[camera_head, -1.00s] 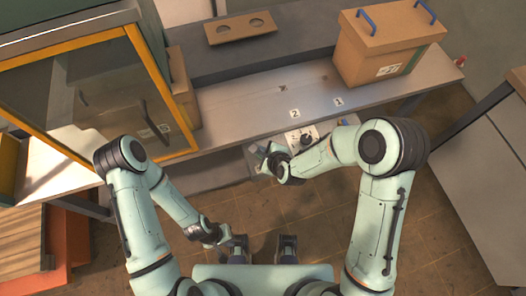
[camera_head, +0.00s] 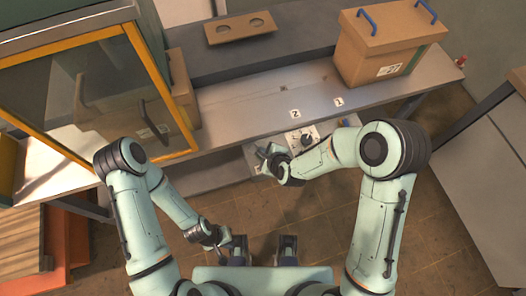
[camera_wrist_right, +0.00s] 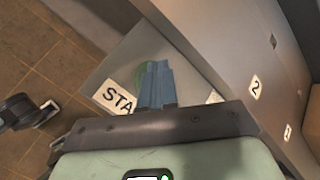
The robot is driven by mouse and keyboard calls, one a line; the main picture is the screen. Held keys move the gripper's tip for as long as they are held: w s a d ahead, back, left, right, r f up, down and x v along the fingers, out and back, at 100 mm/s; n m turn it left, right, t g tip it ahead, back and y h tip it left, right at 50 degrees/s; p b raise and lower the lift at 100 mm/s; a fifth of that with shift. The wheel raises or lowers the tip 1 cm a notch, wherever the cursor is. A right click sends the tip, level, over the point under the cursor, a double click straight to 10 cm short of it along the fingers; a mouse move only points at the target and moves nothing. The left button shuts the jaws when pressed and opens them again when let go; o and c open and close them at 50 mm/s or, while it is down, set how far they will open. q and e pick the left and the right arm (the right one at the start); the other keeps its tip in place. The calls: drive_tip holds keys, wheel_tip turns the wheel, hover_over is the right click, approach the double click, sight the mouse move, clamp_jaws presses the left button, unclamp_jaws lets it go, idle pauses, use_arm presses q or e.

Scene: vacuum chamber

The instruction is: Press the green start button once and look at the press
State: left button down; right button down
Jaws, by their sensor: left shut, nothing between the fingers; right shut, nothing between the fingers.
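In the right wrist view, the green start button (camera_wrist_right: 137,76) is a round green patch on a grey panel, partly hidden behind my right fingers. A white label (camera_wrist_right: 116,97) reading "STA" lies beside it, the rest of the word covered. My right gripper (camera_wrist_right: 155,64) is shut and empty, its blue-grey fingertips over the button; I cannot tell whether they touch it. In the head view my right gripper (camera_head: 262,158) is at the panel below the bench edge, and the button is not clear. My left gripper (camera_head: 226,257) is shut and empty, low over the floor, away from the panel.
A grey bench (camera_head: 245,103) carries number labels 1 and 2. A control panel with a dark knob (camera_head: 306,140) sits below its edge, close to my right gripper. A cardboard box (camera_head: 385,50) stands at the back right; a yellow-framed glass cabinet (camera_head: 160,75) at the left.

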use_arm(q)
drive_tip(key=shift+w+r+p, duration=0.15)
drive_tip(key=shift+r+p, duration=0.25)
drive_tip(key=shift+r, duration=0.05)
use_arm(e)
drive_tip(key=shift+r, duration=1)
